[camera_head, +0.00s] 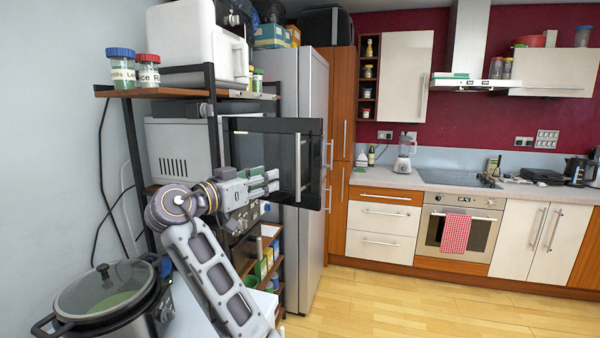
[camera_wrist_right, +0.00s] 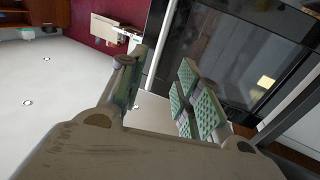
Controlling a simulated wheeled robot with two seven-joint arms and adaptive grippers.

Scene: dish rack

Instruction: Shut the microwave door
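The microwave (camera_head: 180,150) is a pale box on the metal rack at the left of the head view. Its dark glass door (camera_head: 262,130) stands open, swung out to the right, with a vertical silver handle (camera_head: 298,165). My right gripper (camera_head: 272,181) is in front of the door, its fingertips just left of the handle. In the right wrist view my right gripper (camera_wrist_right: 160,98) is open, with green pads apart. The dark door (camera_wrist_right: 215,45) fills the upper right there. I cannot tell whether the fingers touch it. My left gripper is not in view.
A tall grey fridge (camera_head: 308,220) stands close behind the door. Spice jars (camera_head: 122,72) and a white appliance (camera_head: 200,45) sit on the rack's top. A large pot (camera_head: 105,295) is at lower left. The wooden floor (camera_head: 420,310) at right is clear.

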